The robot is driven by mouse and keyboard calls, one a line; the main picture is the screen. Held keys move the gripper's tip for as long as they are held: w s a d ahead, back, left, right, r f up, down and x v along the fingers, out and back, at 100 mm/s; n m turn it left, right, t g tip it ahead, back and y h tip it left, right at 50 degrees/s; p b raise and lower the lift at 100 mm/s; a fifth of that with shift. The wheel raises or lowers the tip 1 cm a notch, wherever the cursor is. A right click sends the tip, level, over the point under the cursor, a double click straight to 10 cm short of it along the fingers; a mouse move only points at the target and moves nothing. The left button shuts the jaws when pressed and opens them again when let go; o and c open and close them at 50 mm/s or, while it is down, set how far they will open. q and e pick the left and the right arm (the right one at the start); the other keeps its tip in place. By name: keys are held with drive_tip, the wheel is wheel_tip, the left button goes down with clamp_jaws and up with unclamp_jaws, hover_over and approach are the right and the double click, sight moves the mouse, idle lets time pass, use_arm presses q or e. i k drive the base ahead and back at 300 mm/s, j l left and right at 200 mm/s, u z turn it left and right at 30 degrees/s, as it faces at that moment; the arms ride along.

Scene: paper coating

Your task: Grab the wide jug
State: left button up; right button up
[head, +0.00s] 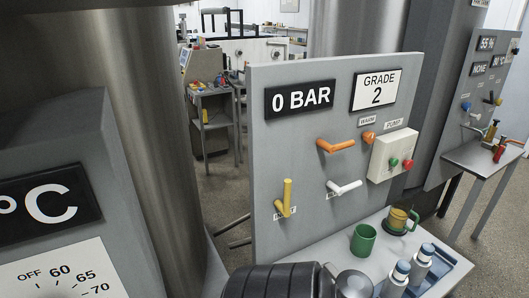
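A wide green open-topped vessel (362,240) stands upright on the grey bench shelf (325,255) below the control panel. An amber vessel with a green handle (399,218) stands behind it to the right, on a dark green round base. I cannot tell for certain which of the two is the wide jug. Neither has a gripper around it. No gripper fingers show in the head view. A grey metal round-topped thing (353,284) is cut off by the bottom edge, and I cannot tell what it is.
Two blue-and-white bottles (421,262) stand at a blue tray (440,272) on the right. The upright panel (300,150) behind carries orange, white and yellow levers (287,195) that stick out. A black ribbed cylinder (270,282) fills the bottom front. Another bench (485,158) stands far right.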

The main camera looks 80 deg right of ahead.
sight(401, 208)
drive_tip(key=z, duration=3.65)
